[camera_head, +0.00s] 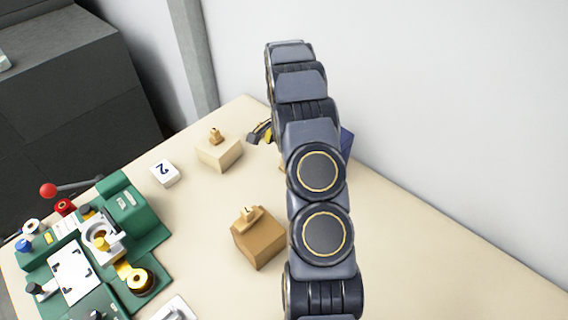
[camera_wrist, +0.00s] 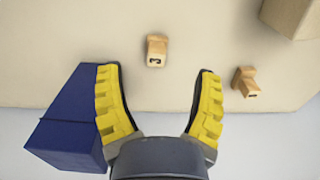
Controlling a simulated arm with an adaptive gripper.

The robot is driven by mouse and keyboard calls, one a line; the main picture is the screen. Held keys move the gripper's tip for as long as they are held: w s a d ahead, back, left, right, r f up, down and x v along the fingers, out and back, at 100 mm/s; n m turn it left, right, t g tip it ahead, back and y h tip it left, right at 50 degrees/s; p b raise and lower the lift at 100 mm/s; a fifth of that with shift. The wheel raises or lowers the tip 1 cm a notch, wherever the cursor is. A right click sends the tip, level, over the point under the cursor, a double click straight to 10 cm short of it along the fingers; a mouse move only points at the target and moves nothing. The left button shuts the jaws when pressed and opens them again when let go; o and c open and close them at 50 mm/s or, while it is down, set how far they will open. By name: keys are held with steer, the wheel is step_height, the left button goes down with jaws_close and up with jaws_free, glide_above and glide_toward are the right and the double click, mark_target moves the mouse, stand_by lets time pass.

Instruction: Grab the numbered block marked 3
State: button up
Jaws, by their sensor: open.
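My gripper (camera_wrist: 158,70) is open and empty, its yellow-padded fingers spread over the table. A small wooden numbered block (camera_wrist: 156,50) lies just beyond the fingertips, roughly centred between them and apart from both. In the head view, one small wooden block (camera_head: 216,136) sits on a beige box and another (camera_head: 248,214) on a brown box. My arm hides most of my gripper (camera_head: 260,134) there.
A blue box (camera_wrist: 68,120) stands close against the left finger in the wrist view. A green machine (camera_head: 140,235) fills the left. A wall runs behind.

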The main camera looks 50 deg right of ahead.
step_height(320, 180, down, 3)
steer(key=shift+s+d+r, duration=0.1)
steer(key=shift+d, duration=0.05)
steer(key=f, duration=0.3)
steer(key=d+f, duration=0.1)
steer(key=f, duration=0.1)
steer(key=shift+s+f, duration=0.1)
steer(key=shift+f, duration=0.05)
steer(key=c, duration=1)
